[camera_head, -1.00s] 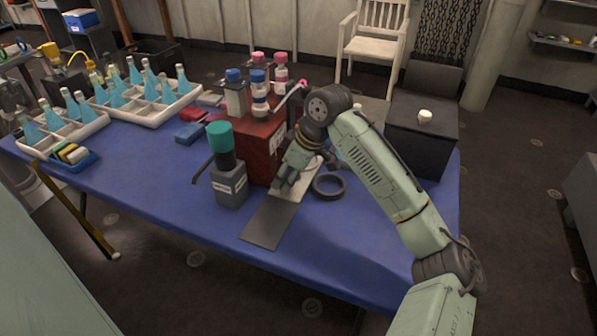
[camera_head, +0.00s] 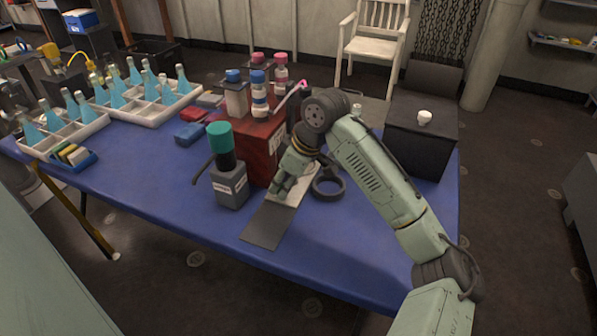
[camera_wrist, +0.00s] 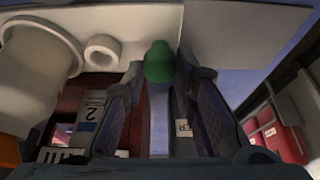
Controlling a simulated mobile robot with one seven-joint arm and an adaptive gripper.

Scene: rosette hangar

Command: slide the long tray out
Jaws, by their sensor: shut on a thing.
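A long flat strip, dark grey at its near end (camera_head: 266,224) and pale farther back, lies on the blue table; I take it for the long tray, though I cannot be sure. It reaches back beside a red box (camera_head: 262,150). My gripper (camera_head: 283,186) points down over its pale part. In the wrist view the fingers (camera_wrist: 163,78) are close around a rounded green piece (camera_wrist: 158,62), with a narrow pale strip (camera_wrist: 159,115) running back between them. Whether the green piece belongs to the tray cannot be told. The fingers hide the contact.
A grey bottle with a teal cap (camera_head: 230,185) stands left of the strip. A dark ring (camera_head: 328,182) lies close on its right. Bottles with blue (camera_head: 259,92) and pink caps stand on the red box. A black box (camera_head: 420,145) is at right. The table's front is clear.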

